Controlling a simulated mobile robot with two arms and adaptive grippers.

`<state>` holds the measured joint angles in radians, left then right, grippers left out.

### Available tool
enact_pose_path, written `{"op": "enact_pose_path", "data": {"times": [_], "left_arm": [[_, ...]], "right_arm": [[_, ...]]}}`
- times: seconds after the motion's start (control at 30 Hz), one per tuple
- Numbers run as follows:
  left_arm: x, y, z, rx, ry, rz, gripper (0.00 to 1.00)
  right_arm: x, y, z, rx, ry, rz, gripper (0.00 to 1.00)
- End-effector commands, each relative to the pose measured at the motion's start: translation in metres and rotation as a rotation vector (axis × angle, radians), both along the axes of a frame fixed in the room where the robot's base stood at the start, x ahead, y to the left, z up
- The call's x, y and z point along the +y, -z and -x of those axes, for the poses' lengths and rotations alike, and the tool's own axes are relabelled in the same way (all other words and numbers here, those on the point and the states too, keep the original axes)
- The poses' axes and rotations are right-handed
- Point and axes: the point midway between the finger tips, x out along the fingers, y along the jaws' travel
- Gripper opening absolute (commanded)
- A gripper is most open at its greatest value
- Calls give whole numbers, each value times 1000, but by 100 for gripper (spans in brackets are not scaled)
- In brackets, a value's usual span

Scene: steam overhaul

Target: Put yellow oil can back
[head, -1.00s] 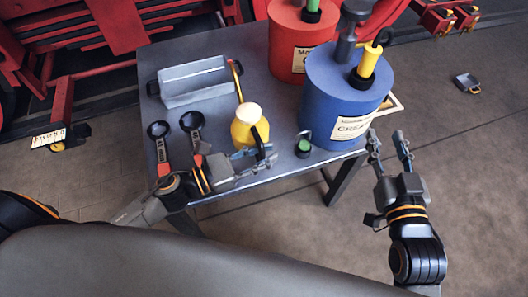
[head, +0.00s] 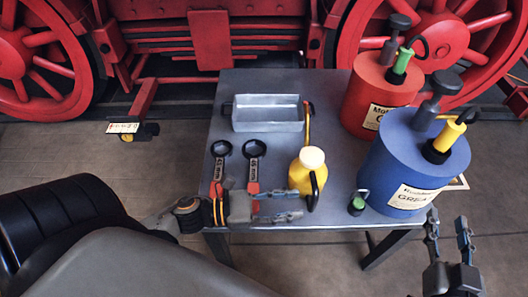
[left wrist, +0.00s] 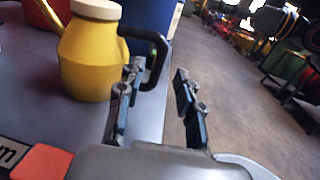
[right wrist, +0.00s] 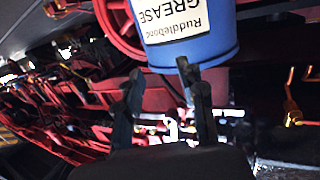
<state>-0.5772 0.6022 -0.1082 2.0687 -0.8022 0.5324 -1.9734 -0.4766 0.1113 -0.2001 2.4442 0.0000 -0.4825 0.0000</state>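The yellow oil can (head: 307,174), with a cream cap, long spout and black handle, stands upright on the grey table (head: 335,110) near its front edge. In the left wrist view the can (left wrist: 90,60) is at upper left. Its black handle reaches toward the space between my left fingers; I cannot tell if they touch. My left gripper (head: 300,203) is open just in front of the can, and its spread fingers also show in the left wrist view (left wrist: 155,100). My right gripper (head: 448,232) is open and empty, right of the table, below the blue drum.
A blue grease drum (head: 395,165) and a red drum (head: 370,105) stand on the right. A grey tray (head: 268,125), two red-handled tools (head: 226,170) and a small green-topped item (head: 357,203) share the table. A red locomotive (head: 160,40) is behind.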

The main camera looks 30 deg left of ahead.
Motion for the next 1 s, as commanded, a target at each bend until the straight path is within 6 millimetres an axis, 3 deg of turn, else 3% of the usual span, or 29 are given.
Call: {"op": "enact_pose_path", "data": {"times": [0.2,0.37,1.0], "left_arm": [[29,0,24,3,-3,1,36],[40,0,34,1,-2,0,36],[42,0,36,0,0,0,36]], "right_arm": [[-1,5,1,33,2,8,39],[-3,13,3,70,5,17,39],[-2,13,3,73,3,18,39]]}}
